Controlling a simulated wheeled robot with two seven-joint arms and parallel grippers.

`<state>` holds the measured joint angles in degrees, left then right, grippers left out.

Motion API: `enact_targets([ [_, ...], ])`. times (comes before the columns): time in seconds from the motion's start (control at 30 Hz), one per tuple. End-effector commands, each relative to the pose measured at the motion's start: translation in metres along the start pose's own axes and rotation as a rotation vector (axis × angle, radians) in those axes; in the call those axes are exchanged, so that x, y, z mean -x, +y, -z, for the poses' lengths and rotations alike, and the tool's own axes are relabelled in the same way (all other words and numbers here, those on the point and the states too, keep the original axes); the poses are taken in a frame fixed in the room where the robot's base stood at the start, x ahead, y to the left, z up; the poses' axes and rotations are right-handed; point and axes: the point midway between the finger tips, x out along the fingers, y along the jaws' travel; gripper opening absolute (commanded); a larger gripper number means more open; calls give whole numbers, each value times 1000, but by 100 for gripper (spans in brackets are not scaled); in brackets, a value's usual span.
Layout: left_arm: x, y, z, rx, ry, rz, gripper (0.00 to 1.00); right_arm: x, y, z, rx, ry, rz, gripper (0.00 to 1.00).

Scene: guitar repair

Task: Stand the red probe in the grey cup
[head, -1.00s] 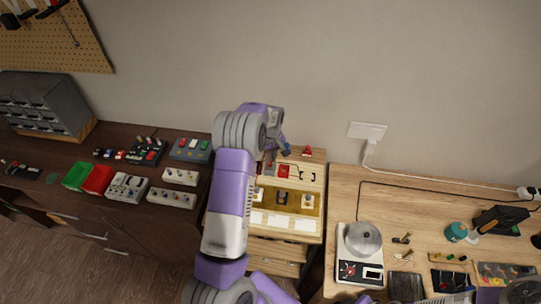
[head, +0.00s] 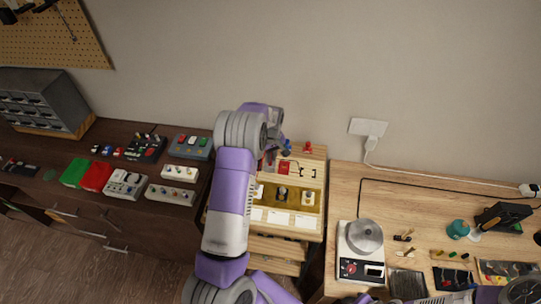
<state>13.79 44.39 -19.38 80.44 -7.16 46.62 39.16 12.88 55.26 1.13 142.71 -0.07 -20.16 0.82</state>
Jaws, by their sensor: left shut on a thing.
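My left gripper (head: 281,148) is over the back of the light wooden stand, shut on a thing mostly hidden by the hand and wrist. It is too small to make out clearly; I take it for the red probe. I cannot pick out the grey cup with certainty; my left arm covers part of the stand's left side. My right gripper is not in view; only parts of my right arm show at the bottom right corner.
The wooden stand (head: 313,207) holds a red block (head: 284,168), a small red item (head: 307,147) and several small parts.

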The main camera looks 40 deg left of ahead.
Motion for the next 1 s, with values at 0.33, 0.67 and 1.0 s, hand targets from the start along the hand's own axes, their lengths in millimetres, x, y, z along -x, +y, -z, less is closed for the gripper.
enact_targets([
  [0.33, 0, 0, 0, 0, 0, 0, 43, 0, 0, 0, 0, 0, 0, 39],
  [0.67, 0, 0, 0, 0, 0, 0, 63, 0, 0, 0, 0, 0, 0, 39],
  [1.0, 2, 0, 0, 0, 0, 0, 64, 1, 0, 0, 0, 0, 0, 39],
])
